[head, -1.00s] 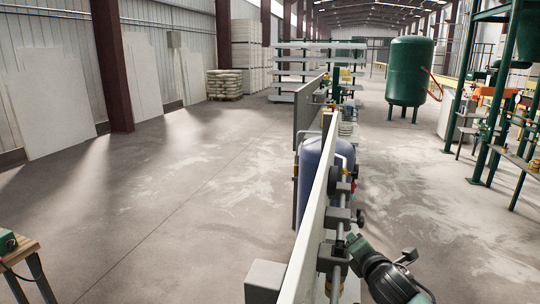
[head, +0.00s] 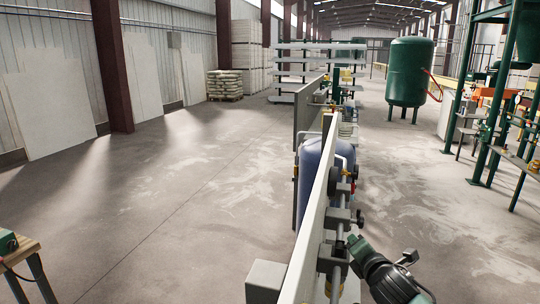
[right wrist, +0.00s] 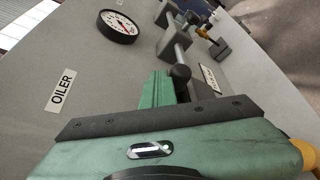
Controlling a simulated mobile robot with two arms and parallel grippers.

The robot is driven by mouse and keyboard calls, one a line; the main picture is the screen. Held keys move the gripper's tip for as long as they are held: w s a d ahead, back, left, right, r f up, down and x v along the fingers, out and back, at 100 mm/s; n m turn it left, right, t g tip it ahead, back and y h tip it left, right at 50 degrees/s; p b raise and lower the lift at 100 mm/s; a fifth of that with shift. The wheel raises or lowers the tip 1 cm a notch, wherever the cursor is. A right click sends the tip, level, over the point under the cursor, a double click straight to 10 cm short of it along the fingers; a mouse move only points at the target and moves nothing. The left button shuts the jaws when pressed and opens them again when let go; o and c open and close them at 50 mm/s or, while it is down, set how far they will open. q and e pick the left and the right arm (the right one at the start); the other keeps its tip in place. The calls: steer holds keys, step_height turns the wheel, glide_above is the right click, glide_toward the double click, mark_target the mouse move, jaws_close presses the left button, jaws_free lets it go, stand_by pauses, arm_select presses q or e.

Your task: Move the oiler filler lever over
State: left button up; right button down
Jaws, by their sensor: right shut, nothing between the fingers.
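The oiler panel (right wrist: 110,65) is a grey board with a label reading OILER (right wrist: 60,90). In the head view the panel (head: 312,235) is seen nearly edge-on. A lever with a black ball knob (right wrist: 181,71) stands out from the panel in the right wrist view. My right gripper (right wrist: 157,88) is shut, with its green fingers close beside the knob and nothing held between them. Whether the fingers touch the lever cannot be told. In the head view my right gripper (head: 354,244) is at the panel's right side. My left gripper is not in view.
A round gauge (right wrist: 118,27) and pipe fittings (right wrist: 208,45) stick out of the panel near the gripper. A blue tank (head: 311,165) stands beyond the panel. A wooden table (head: 18,250) is at the left. The floor left of the panel is open.

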steer(key=s+a, duration=0.1)
steer(key=s, duration=0.5)
steer(key=shift+a, duration=0.15)
stand_by(0.4)
steer(key=shift+f, duration=0.15)
